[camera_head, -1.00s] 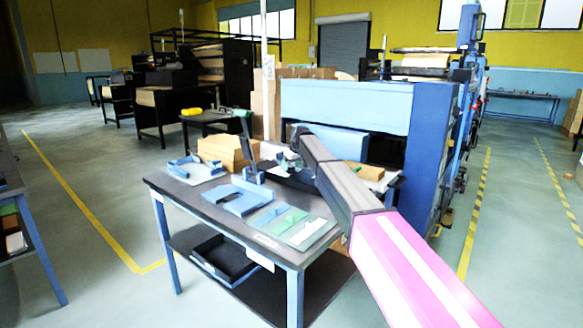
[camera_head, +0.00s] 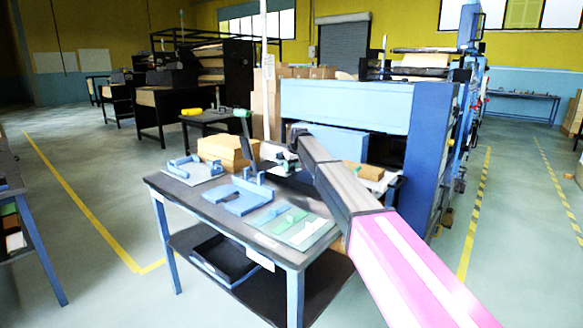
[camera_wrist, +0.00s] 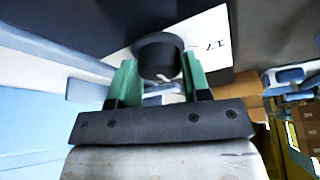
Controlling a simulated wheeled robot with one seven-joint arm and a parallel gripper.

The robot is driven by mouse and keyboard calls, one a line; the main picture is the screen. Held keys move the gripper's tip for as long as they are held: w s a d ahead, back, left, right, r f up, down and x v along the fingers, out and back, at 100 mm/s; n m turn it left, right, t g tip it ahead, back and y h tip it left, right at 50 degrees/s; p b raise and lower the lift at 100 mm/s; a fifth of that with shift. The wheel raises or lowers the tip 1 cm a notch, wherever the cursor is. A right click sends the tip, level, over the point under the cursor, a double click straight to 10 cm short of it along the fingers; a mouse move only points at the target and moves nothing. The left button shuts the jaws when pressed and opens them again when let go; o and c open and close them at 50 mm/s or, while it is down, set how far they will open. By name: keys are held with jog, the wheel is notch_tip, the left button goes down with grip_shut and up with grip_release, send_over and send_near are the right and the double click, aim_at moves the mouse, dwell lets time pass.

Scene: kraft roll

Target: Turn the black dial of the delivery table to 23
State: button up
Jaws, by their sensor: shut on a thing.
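In the head view the delivery table (camera_head: 165,184) has a dark top and blue legs. My arm reaches over its far right part, and the dial and my fingertips cannot be made out there.
Blue fixtures (camera_head: 238,196) and pale green plates (camera_head: 292,226) lie on the table top. A stack of tan boxes (camera_head: 226,150) stands at its back. A black tray (camera_head: 222,262) is on the lower shelf. A large blue machine (camera_head: 345,105) stands behind. Open floor lies to the left.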

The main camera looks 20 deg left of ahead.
jog(key=m+h, duration=0.1)
jog(key=m, duration=0.2)
jog(key=m+t+h, duration=0.1)
jog(key=m, duration=0.2)
jog(key=shift+a, duration=0.15)
jog(key=m+h, duration=0.2)
jog(key=m, duration=0.2)
jog(key=shift+s+m, duration=0.1)
jog(key=shift+m, duration=0.3)
jog(key=o, duration=0.9)
jog(key=v, duration=1)
jog(key=shift+s+r, duration=0.25)
jog(key=shift+r, duration=0.1)
